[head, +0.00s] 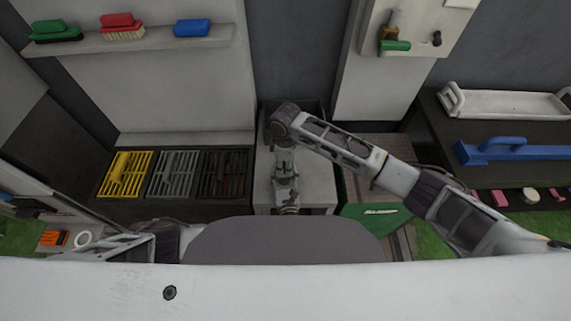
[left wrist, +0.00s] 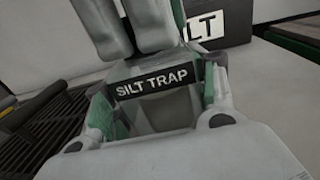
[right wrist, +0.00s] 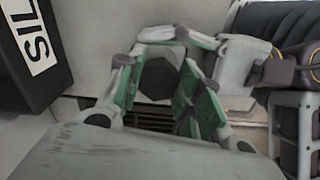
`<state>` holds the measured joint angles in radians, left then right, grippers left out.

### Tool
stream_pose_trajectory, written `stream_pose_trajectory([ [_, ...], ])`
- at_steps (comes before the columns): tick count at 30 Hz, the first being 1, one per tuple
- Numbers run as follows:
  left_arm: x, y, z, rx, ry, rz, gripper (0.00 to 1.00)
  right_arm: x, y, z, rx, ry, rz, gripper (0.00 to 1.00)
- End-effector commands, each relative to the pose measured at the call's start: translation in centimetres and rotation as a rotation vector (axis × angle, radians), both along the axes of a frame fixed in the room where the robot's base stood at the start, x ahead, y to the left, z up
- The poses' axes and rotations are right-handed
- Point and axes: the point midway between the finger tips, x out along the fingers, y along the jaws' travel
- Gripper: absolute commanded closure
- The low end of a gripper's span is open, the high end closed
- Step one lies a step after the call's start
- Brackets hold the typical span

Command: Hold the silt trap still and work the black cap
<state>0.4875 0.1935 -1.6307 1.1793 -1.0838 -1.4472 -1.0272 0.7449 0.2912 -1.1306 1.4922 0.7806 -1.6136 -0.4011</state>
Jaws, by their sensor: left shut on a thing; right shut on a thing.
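The silt trap (left wrist: 152,83), with a black label reading SILT TRAP, sits between the green-padded fingers of my left gripper (left wrist: 158,102), which is shut on it. The black cap (right wrist: 158,79) is a dark hexagonal piece between the green-padded fingers of my right gripper (right wrist: 166,62), which is shut on it. In the head view my right arm reaches in from the right and bends down over the pale middle bench (head: 318,193). My left gripper, the trap and the cap cannot be made out there. I cannot tell whether the cap is turned or loose.
A black bin marked SILT (right wrist: 30,55) stands close by. A yellow grate (head: 126,174), a grey grate (head: 177,174) and a dark grate (head: 225,174) lie left of the bench. A green box (head: 378,222) stands at right. Brushes sit on a wall shelf (head: 150,42).

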Motion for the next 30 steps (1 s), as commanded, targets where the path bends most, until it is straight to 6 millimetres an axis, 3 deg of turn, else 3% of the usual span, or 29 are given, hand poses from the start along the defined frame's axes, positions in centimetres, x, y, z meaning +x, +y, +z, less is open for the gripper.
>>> stream_pose_trajectory([
  [13, -0.01, -0.02, 0.02, 0.000, 0.000, -0.001, 0.86, 0.16, -0.02, 0.01, 0.000, -0.001, 0.250, 0.90],
  [30, -0.02, -0.03, 0.02, 0.000, 0.000, -0.001, 0.86, 0.22, -0.04, 0.01, 0.000, -0.001, 0.315, 0.90],
])
